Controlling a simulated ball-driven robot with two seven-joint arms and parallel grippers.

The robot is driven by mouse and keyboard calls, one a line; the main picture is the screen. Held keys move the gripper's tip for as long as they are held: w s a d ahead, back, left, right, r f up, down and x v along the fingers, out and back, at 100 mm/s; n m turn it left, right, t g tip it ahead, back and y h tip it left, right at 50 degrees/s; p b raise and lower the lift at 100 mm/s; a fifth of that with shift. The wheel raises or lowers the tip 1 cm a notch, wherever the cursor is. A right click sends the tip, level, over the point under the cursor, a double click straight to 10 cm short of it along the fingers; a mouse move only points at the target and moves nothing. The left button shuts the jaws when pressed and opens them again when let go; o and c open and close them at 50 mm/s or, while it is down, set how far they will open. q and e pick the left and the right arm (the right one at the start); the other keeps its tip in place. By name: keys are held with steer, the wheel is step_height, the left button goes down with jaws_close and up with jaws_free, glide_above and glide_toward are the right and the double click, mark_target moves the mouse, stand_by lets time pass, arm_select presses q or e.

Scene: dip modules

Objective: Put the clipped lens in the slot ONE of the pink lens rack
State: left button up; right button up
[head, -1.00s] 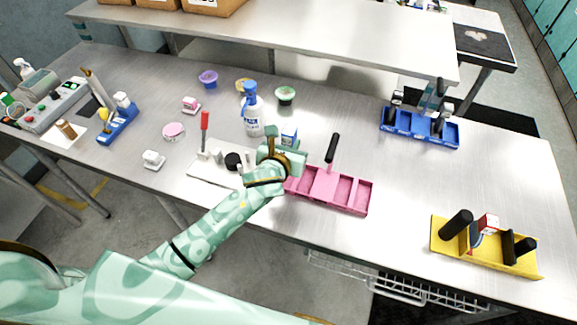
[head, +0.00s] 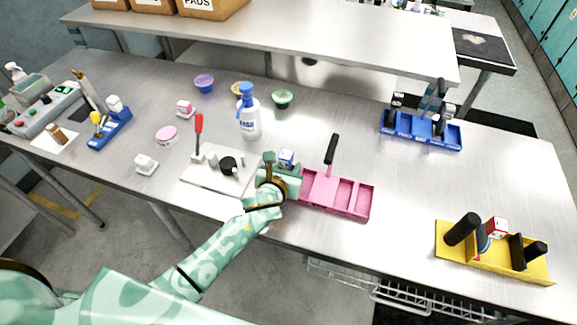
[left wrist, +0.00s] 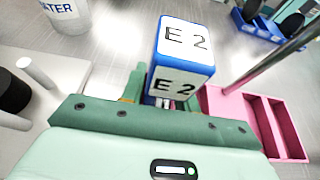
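A small blue-and-white block labelled E2 (head: 286,157), which I take for the clipped lens, is held in my left gripper (head: 281,172). In the left wrist view the E2 block (left wrist: 183,52) stands up between the green fingers (left wrist: 160,95), which are shut on its lower part. The pink lens rack (head: 347,211) lies just right of the gripper, and its left end is partly hidden by it. The pink rack (left wrist: 240,106) also shows at the right of the left wrist view, with slot walls visible. Slot labels cannot be read. My right gripper is not in view.
A black-handled tool (head: 332,150) stands up at the pink rack. A white board (head: 205,180) with a red-handled lever (head: 198,135) is to the left. A spray bottle (head: 249,120) stands behind. A yellow rack (head: 480,262) and a blue rack (head: 415,136) are to the right.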

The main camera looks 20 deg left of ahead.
arm_select(q)
steer(key=shift+r, duration=0.2)
steer(key=p+v, duration=0.3)
steer(key=v, duration=0.8)
steer(key=shift+s, duration=0.1)
steer(key=shift+s+r, duration=0.1)
steer(key=shift+s, duration=0.3)
